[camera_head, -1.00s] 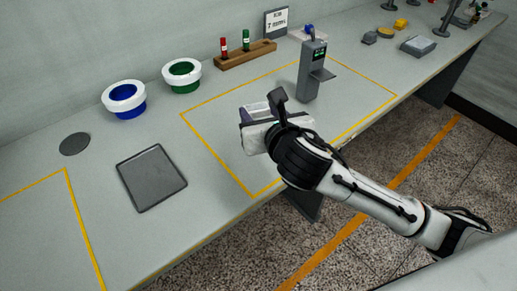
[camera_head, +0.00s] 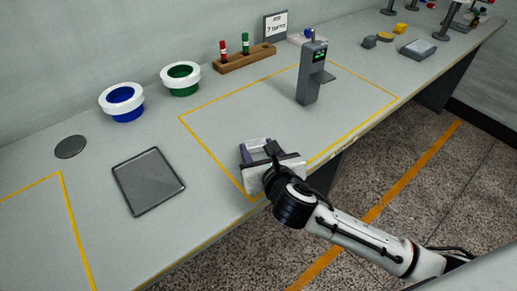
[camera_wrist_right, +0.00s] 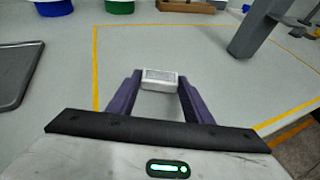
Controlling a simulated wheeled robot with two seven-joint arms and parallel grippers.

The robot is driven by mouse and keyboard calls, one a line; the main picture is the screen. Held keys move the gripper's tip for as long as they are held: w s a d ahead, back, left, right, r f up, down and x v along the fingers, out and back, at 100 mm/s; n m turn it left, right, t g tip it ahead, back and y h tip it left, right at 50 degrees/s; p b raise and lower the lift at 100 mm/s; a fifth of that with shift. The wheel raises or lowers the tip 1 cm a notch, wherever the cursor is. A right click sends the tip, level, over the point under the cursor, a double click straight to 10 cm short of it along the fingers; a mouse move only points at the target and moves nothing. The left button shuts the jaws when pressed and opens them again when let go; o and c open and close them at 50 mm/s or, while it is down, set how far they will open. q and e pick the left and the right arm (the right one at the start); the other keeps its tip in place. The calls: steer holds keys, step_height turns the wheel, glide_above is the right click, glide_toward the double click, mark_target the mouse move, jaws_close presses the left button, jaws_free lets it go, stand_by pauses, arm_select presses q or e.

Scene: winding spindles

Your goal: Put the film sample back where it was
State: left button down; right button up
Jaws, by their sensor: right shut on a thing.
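My right gripper (camera_head: 256,148) is over the front corner of the large yellow-outlined area on the table. In the right wrist view its two purple fingers (camera_wrist_right: 158,92) are shut on a small whitish block with a grey top (camera_wrist_right: 160,79), which I take to be the film sample. The block sits at the fingertips. In the head view it is mostly hidden by the fingers and hand. I cannot tell whether it touches the table. My left gripper is not in view.
A dark grey tray (camera_head: 148,182) and a dark disc (camera_head: 70,147) lie to the left. Blue (camera_head: 122,102) and green (camera_head: 181,79) white-rimmed bowls stand behind. A grey device (camera_head: 311,75) stands inside the outline. A wooden rack (camera_head: 245,58) is at the back. The outlined area's middle is clear.

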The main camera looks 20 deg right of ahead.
steer(key=shift+f, duration=0.2)
steer(key=o, duration=1)
steer(key=shift+r, duration=0.1)
steer(key=shift+s+r, duration=0.1)
steer(key=shift+r, duration=0.1)
steer(key=p+v, duration=0.1)
steer(key=v, duration=1.1)
steer(key=shift+a, duration=0.1)
